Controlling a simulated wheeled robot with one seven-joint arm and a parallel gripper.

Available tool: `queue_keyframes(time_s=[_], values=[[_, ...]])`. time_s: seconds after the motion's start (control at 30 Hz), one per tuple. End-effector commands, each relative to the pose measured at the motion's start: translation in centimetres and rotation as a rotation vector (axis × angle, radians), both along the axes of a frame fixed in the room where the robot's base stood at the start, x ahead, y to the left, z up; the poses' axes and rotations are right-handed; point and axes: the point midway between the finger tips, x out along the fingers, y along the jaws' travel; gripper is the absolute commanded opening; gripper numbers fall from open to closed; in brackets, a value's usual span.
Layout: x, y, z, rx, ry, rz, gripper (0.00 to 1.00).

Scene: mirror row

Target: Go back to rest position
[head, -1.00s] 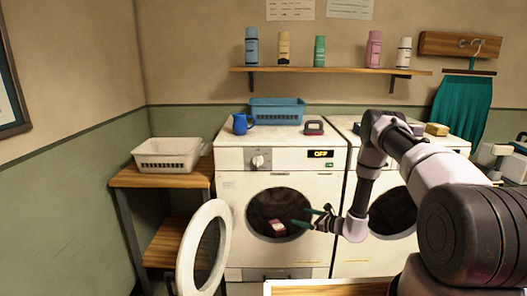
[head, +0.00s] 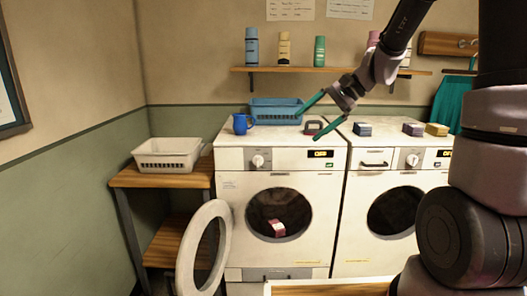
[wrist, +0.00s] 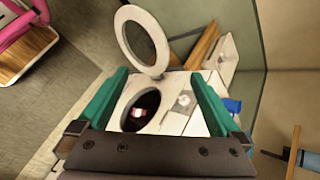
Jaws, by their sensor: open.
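My gripper (head: 318,118) has green fingers and is open and empty. In the head view it is raised in front of the top of the left washing machine (head: 232,200), pointing down and to the left. In the wrist view its fingers (wrist: 160,95) are spread wide with nothing between them close by. The left machine's round door (head: 228,240) stands open. A red and white item (head: 276,228) lies inside its drum; it also shows in the wrist view (wrist: 138,112).
A blue mug (head: 242,124), a blue basket (head: 262,115) and a dark red-and-grey item stand on the left machine. Several blocks lie on the right machine (head: 350,225). A white basket (head: 165,155) sits on a wooden side table (head: 150,180). A bottle shelf (head: 290,69) hangs behind.

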Motion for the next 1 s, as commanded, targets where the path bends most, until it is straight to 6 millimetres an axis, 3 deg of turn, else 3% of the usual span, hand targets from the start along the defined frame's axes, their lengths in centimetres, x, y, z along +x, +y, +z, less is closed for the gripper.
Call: queue_keyframes(time_s=[0.03, 0.2, 0.5, 0.7, 1.0], values=[[-1.7, -0.5, 1.6, -0.054, -0.051, 0.024, 1.00], [-7.0, -3.0, 4.6, -0.242, -0.197, 0.083, 1.00], [-14.9, -8.0, 8.3, -0.564, -0.472, 0.127, 1.00], [-17.8, -10.3, 9.3, -0.701, -0.594, 0.126, 1.00], [-18.5, -11.0, 9.6, -0.740, -0.627, 0.124, 1.00]])
